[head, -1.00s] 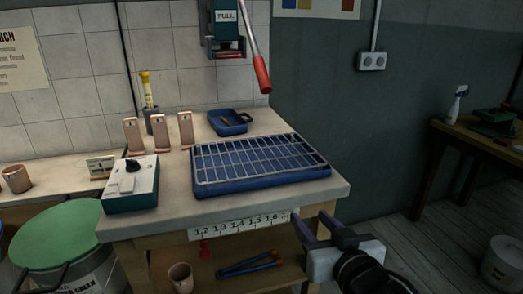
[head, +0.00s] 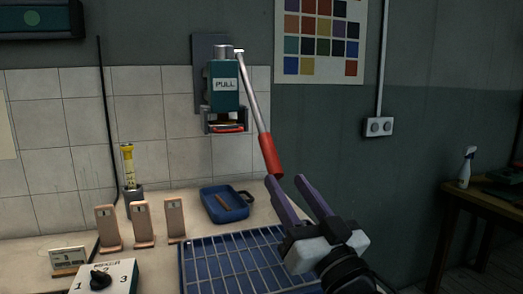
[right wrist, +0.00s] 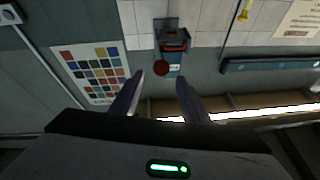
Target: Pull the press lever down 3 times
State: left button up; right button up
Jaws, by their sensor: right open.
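The teal press (head: 224,72) labelled PULL is fixed to the wall. Its grey lever slants down to the right and ends in a red handle (head: 270,155). My right gripper (head: 287,181) is open and empty, with its purple fingers pointing up just below the handle's lower end in the head view. In the right wrist view the press (right wrist: 171,38) appears upside down. The round red end of the handle (right wrist: 160,68) shows between and beyond the open fingertips, apparently not touching them. My left gripper is not in view.
Below are a wire rack (head: 225,262), a blue tray (head: 225,212), several upright tiles (head: 141,222), a yellow-topped cylinder (head: 128,165) and a dial box (head: 105,274). A colour chart (head: 320,38) hangs on the wall. The air around the lever looks clear.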

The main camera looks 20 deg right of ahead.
aim_at(270, 155)
jog(key=x, duration=1)
jog(key=shift+r+p, duration=0.15)
jog(key=shift+p, duration=0.2)
grip_shut()
